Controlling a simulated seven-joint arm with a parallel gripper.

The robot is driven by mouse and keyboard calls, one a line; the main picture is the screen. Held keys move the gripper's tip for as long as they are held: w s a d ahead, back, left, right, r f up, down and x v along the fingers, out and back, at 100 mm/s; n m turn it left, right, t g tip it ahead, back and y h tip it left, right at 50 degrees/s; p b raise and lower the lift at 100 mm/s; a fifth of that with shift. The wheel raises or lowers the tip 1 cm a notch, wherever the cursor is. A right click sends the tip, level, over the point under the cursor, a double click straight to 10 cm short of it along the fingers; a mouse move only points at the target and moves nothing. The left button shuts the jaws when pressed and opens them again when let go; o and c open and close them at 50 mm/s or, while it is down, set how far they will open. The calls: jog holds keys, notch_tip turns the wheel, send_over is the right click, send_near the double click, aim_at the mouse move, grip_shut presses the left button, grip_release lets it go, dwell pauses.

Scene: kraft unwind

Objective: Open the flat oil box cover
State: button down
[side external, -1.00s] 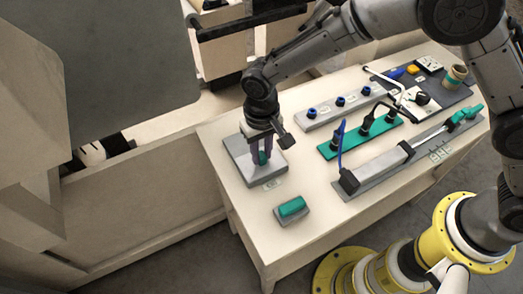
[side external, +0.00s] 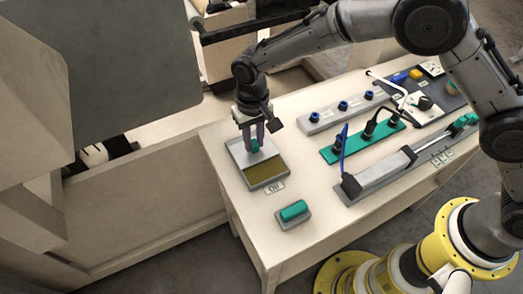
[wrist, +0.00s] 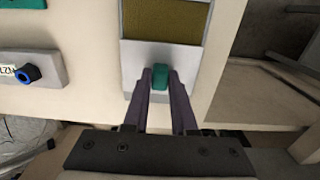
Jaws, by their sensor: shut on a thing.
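The flat oil box (side external: 280,178) lies at the left end of the table, with an "Oil" label in front of it. Its grey cover (side external: 240,153) sits slid back toward the far side, and an olive-brown opening (side external: 264,172) shows in the near part. In the wrist view the opening (wrist: 165,22) is at the top and the cover (wrist: 132,82) is below it. My gripper (side external: 254,147) points down over the cover and is shut on its teal handle (wrist: 160,78). The handle is partly hidden by the fingers in the side view.
A small grey block with a teal top (side external: 293,211) sits near the front edge. A grey strip with blue knobs (side external: 342,108), a green strip with cables (side external: 362,138) and a grey slide unit (side external: 385,170) lie to the right. The table's left edge is close to the box.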

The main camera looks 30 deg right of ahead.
jog(key=shift+w+r, duration=0.1)
jog(key=shift+w, duration=1.25)
jog(key=c, duration=0.7)
grip_release()
notch_tip(320, 180, up, 14)
jog(key=shift+f, duration=0.1)
